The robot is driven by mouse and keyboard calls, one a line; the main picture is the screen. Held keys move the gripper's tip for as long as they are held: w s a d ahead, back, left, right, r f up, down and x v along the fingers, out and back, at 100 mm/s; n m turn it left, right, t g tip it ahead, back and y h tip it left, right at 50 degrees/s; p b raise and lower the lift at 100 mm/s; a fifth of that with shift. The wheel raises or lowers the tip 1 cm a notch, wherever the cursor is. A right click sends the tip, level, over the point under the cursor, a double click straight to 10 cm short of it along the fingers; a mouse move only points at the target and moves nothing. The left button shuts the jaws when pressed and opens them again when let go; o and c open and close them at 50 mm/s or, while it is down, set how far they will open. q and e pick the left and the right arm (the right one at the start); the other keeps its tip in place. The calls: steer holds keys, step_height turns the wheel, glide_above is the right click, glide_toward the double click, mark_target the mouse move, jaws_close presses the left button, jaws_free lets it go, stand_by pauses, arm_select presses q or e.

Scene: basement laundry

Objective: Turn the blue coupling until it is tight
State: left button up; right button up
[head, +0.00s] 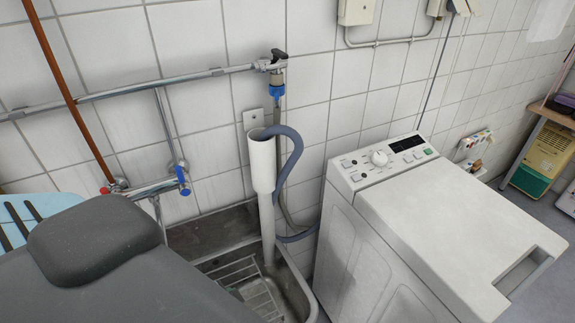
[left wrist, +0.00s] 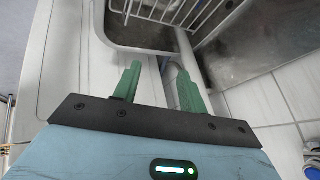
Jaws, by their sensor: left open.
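The blue coupling (head: 277,91) sits below a tap with a dark handle (head: 279,55) on the wall pipe, above the sink. A grey hose runs down from beneath it. My left gripper (left wrist: 158,69) shows in the left wrist view with its two green fingers apart and nothing between them. The fingers point toward the rim of the sink, and the coupling is not visible in that view. My left gripper's fingers do not show in the head view, where a dark grey part of my own body fills the lower left. My right gripper is in neither view.
A white standpipe (head: 262,165) with a grey-blue hose (head: 293,160) hooked into it stands below the coupling. The metal sink (head: 215,230) holds a wire rack. A white washing machine (head: 440,210) stands to the right. A blue-handled tap (head: 183,180) is at the left.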

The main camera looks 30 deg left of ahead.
arm_select(q)
steer(key=w+a+r+m+t+h, duration=0.1)
steer(key=w+a+r+m+t, duration=0.2)
steer(key=w+r, duration=0.4)
steer(key=w+a+r+m+t+h, duration=0.1)
steer(key=w+a+r+m+t, duration=0.3)
steer(key=w+r, duration=0.4)
steer(key=w+a+r+m+t, duration=0.3)
steer(key=w+r, duration=0.5)
steer(key=r, duration=0.3)
steer(key=shift+w+a+m+t+h, duration=0.2)
steer(key=shift+a+m+t+h, duration=0.3)
steer(key=shift+a, duration=0.55)
step_height(320, 180, up, 9)
steer(key=w+a+m+h, duration=0.1)
steer(key=w+m+h, duration=0.1)
steer(key=m, duration=0.4)
steer(key=shift+w+a+h, duration=0.25)
steer(key=shift+a+h, duration=0.05)
steer(key=shift+h, duration=0.3)
steer(key=shift+r, duration=0.1)
